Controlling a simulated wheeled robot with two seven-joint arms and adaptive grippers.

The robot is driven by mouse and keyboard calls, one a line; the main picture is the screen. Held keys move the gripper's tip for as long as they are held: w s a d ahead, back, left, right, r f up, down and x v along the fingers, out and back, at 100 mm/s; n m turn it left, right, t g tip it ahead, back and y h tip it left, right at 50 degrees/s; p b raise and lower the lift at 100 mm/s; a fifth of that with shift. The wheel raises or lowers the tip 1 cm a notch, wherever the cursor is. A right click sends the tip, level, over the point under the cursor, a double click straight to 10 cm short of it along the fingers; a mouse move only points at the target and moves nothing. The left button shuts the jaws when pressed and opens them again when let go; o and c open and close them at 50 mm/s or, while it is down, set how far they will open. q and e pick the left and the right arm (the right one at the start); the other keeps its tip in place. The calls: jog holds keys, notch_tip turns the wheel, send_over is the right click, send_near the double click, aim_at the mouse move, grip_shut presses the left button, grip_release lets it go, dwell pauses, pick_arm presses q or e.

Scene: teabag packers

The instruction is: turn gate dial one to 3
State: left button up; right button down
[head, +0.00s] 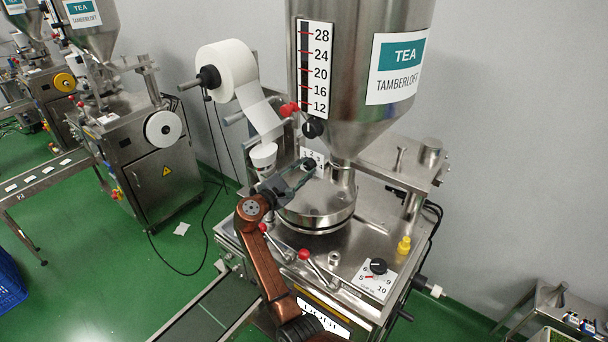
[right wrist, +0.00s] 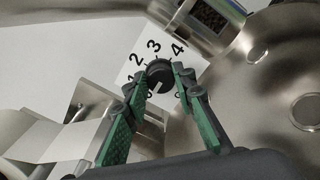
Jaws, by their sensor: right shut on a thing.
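Gate dial one is a black round knob (right wrist: 159,74) on a white plate (right wrist: 131,62) with the numbers 2, 3 and 4 readable in the right wrist view. A lower number is partly hidden by a finger. In the head view the small plate is beneath the steel hopper, mostly behind my gripper. My right gripper (right wrist: 160,88) has its two green-padded fingers on either side of the knob, shut on it. It also shows in the head view (head: 305,167). A pale mark shows on the knob's lower part, but I cannot tell surely which number the knob points to.
The TEA hopper (head: 370,50) rises just above the dial. A round steel turntable (head: 316,215) lies close beside the gripper. Red-tipped levers (head: 311,262) stand in front. A second dial (head: 378,266) is at the right. A paper roll (head: 230,70) hangs at the left.

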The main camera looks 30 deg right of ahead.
jog(key=m+b, duration=0.1)
jog(key=m, duration=0.1)
jog(key=m+b, duration=0.1)
jog(key=b, duration=0.1)
jog(key=m+b, duration=0.1)
jog(key=m, duration=0.1)
jog(key=shift+f+m, duration=0.3)
jog(key=shift+r+m+b, duration=0.1)
jog(key=shift+m+b, duration=1.6)
jog(key=shift+m, duration=0.2)
jog(key=c, duration=1.6)
grip_release()
